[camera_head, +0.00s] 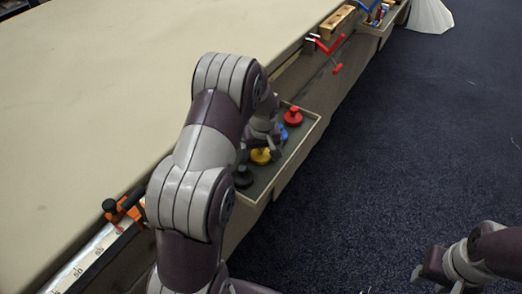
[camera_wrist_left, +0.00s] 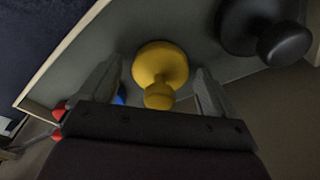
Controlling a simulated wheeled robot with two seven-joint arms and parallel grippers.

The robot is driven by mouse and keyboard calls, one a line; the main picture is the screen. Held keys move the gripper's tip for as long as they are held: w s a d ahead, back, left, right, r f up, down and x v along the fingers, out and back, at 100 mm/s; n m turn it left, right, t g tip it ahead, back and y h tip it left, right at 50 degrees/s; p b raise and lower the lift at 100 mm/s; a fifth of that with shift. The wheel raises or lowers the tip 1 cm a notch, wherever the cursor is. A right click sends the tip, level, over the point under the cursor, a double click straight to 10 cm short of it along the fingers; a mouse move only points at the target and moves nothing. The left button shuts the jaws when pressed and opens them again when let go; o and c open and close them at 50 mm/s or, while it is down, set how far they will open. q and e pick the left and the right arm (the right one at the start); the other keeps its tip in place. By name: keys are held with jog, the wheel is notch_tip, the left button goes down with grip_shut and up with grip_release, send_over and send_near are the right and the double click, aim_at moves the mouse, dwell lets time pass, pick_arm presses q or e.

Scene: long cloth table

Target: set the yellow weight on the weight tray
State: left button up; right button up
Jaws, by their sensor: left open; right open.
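The yellow weight (camera_head: 261,156) stands in the shallow tray (camera_head: 292,164) on the table's side, between the black weight (camera_head: 243,176) and the blue weight (camera_head: 281,132). The red weight (camera_head: 293,116) is at the tray's far end. My left gripper (camera_head: 262,141) is open over the tray, partly hidden by my own arm. In the left wrist view, the yellow weight (camera_wrist_left: 160,66) lies between the open fingers of my left gripper (camera_wrist_left: 156,90), with gaps on both sides. The black weight (camera_wrist_left: 266,32) is to the right. My right gripper (camera_head: 432,278) is open and empty, away from the tray.
Orange clamps (camera_head: 123,207) and a white ruler (camera_head: 93,254) sit along the near table edge. A wooden block (camera_head: 336,22) and a red tool (camera_head: 328,45) lie further along. The cloth tabletop (camera_head: 90,90) is clear. Blue carpet (camera_head: 420,150) lies to the right.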

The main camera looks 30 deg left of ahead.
aim_at(262, 158)
pick_arm(q)
notch_tip(262, 158, up, 12)
jog(key=s+d+p, duration=0.1)
jog(key=p, duration=0.1)
jog(key=s+d+m, duration=0.4)
jog(key=s+d, duration=0.1)
jog(key=s, duration=0.4)
jog(key=s+d+m+h, duration=0.1)
jog(key=s+d+m, duration=0.3)
jog(key=s, duration=0.5)
jog(key=shift+s+d+f, duration=0.35)
jog(key=shift+s+d, duration=0.05)
jog(key=shift+d, duration=0.55)
jog(key=shift+c, duration=0.3)
